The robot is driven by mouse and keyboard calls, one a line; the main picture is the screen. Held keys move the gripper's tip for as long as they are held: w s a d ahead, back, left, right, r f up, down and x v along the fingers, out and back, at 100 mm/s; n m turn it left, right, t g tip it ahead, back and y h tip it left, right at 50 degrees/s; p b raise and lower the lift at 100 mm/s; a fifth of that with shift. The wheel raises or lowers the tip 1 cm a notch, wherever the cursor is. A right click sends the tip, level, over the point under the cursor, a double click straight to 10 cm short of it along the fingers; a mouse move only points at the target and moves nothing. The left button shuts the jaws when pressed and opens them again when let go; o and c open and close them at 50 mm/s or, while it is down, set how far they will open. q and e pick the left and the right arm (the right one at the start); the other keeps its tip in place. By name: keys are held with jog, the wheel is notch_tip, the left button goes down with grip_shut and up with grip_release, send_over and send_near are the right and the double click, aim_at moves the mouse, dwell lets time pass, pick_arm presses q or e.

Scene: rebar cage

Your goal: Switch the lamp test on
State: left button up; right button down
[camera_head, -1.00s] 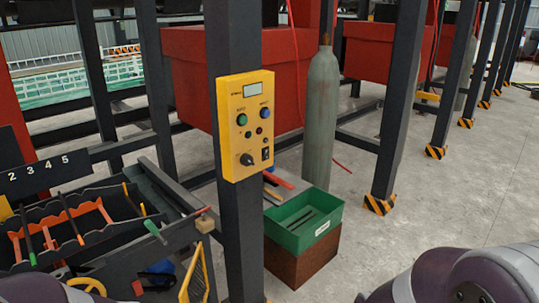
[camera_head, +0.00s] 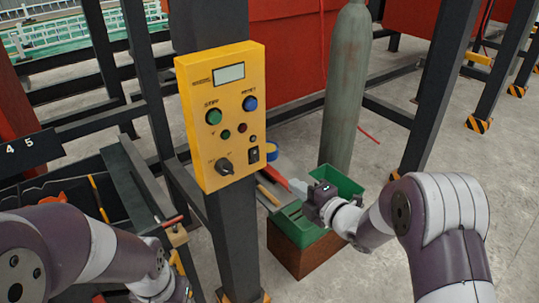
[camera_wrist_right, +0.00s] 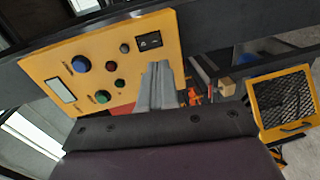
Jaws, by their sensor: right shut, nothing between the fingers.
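The yellow control panel (camera_head: 198,172) is on a dark post, with a display (camera_head: 229,73), a green button (camera_head: 213,117), a blue button (camera_head: 250,103), small round lamps, a black rotary knob (camera_head: 225,166) and a black rocker switch (camera_head: 254,155). Its labels are too small to read. My right gripper (camera_head: 298,187) is shut and empty, right of the panel and apart from it. In the right wrist view, the shut fingers (camera_wrist_right: 158,70) overlap the panel's edge near the rocker switch (camera_wrist_right: 150,41); the knob is hidden there. My left arm enters at lower left; its gripper is out of frame.
A green bin (camera_head: 345,183) on a brown box stands below right of the panel, with a grey gas cylinder (camera_head: 345,90) behind. A dark tool rack (camera_head: 125,200) is at left. Space directly before the panel is clear.

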jog(key=s+a+r, duration=0.1)
jog(key=s, duration=0.1)
jog(key=p, duration=0.2)
send_near(256, 162)
jog(key=p+x, duration=0.2)
jog(key=x, duration=0.3)
jog(key=shift+w+a+r, duration=0.15)
jog(key=shift+w+a, duration=0.25)
pick_arm(q)
jog(key=r, duration=0.2)
jog(key=s+r, duration=0.1)
jog(key=r, duration=0.1)
jog(key=shift+s+a+r, duration=0.15)
jog(key=shift+a+r, duration=0.05)
jog(key=shift+r, duration=0.15)
pick_arm(e)
jog(key=shift+w+a, duration=0.2)
jog(key=shift+w, duration=0.15)
jog(key=shift+f, duration=0.2)
